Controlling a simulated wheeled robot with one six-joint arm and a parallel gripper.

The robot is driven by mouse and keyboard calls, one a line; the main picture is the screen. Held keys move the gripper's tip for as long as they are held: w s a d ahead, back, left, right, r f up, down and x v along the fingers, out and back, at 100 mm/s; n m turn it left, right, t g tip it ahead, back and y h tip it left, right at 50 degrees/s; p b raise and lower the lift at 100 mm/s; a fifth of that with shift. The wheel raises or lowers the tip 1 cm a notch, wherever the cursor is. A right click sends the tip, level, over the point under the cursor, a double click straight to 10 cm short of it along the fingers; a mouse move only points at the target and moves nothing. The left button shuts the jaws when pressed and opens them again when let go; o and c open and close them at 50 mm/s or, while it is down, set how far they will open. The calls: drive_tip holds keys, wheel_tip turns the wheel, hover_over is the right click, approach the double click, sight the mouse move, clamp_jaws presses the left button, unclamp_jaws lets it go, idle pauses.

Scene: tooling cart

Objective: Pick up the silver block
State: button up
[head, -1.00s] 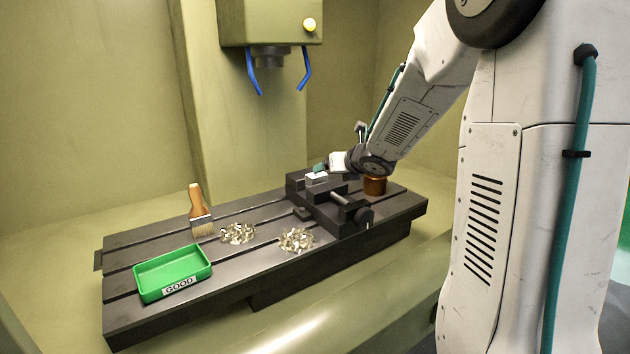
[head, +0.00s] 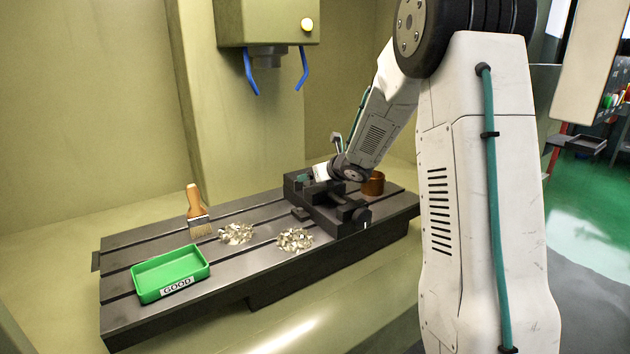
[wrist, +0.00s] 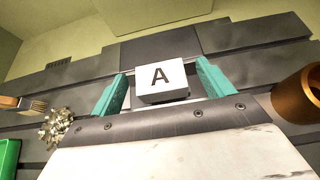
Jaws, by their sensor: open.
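In the wrist view the silver block (wrist: 162,83) has a pale top face marked "A" and sits at the dark vise (wrist: 160,46). My gripper (wrist: 163,85) is open, with one teal finger on either side of the block. A small gap shows at the left finger; whether the right finger touches cannot be told. In the head view my gripper (head: 306,176) is low over the vise (head: 330,208), and the block is largely hidden behind the gripper and wrist.
A copper-coloured cup (head: 373,184) stands right of the vise, close to my wrist. Two piles of metal chips (head: 236,233) (head: 295,239), a brush (head: 198,213) and an empty green tray (head: 172,270) labelled "GOOD" are on the slotted table to the left. A spindle head (head: 268,28) hangs above.

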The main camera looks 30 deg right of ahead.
drive_tip(key=c, duration=1.2)
drive_tip(key=shift+r, duration=0.1)
drive_tip(key=shift+r, duration=0.2)
wheel_tip(320, 180, up, 3)
drive_tip(key=s+a, duration=0.1)
drive_tip(key=s, duration=0.4)
drive_tip(key=s+a+r, duration=0.1)
drive_tip(key=s, duration=0.4)
drive_tip(key=s+a, duration=0.1)
drive_tip(key=s, duration=0.4)
drive_tip(key=shift+s+a+r, duration=0.25)
drive_tip(key=shift+s+a, duration=0.05)
